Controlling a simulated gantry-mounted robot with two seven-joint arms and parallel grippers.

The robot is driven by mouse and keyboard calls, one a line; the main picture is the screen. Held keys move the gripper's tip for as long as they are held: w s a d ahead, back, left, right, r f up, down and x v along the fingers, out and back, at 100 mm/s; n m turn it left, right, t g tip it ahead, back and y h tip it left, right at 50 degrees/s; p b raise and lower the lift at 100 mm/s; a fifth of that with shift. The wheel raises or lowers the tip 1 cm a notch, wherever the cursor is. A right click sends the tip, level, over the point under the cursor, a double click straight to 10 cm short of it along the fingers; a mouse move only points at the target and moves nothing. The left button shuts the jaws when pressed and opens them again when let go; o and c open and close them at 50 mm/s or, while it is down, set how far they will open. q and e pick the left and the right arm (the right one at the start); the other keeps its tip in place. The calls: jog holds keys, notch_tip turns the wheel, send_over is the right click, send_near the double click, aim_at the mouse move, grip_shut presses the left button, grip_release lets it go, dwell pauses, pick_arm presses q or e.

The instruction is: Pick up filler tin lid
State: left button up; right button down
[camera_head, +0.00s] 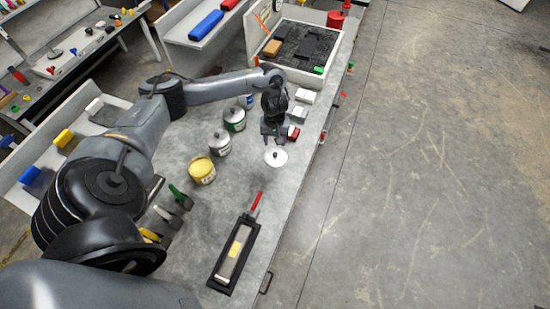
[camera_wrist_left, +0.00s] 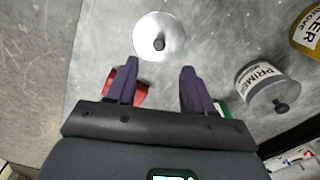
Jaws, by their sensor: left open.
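The filler tin lid (camera_head: 276,157) is a pale round disc with a dark knob, lying on the grey workbench. In the left wrist view the lid (camera_wrist_left: 173,47) lies just beyond the fingertips, its knob centred between them. My left gripper (camera_head: 273,140) hangs over the bench at the lid's far edge; it is open and empty, its two fingers (camera_wrist_left: 160,70) spread apart. The yellow filler tin (camera_head: 202,173) stands open-topped to the left of the lid; part of it shows in the left wrist view (camera_wrist_left: 312,30). My right gripper is not in view.
Two grey lidded tins (camera_head: 220,146) (camera_head: 234,121) stand left of my left gripper; the primer tin (camera_wrist_left: 262,84) shows in the wrist view. A red item (camera_head: 293,132) sits beside the gripper. A black tray (camera_head: 222,283) with a red-handled tool lies at the front.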

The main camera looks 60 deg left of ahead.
aim_at(275, 154)
pick_arm(q)
jog(key=shift+w+f+b, duration=0.1)
jog(key=shift+f+b, duration=0.2)
jog(key=shift+f, duration=4.45)
grip_shut()
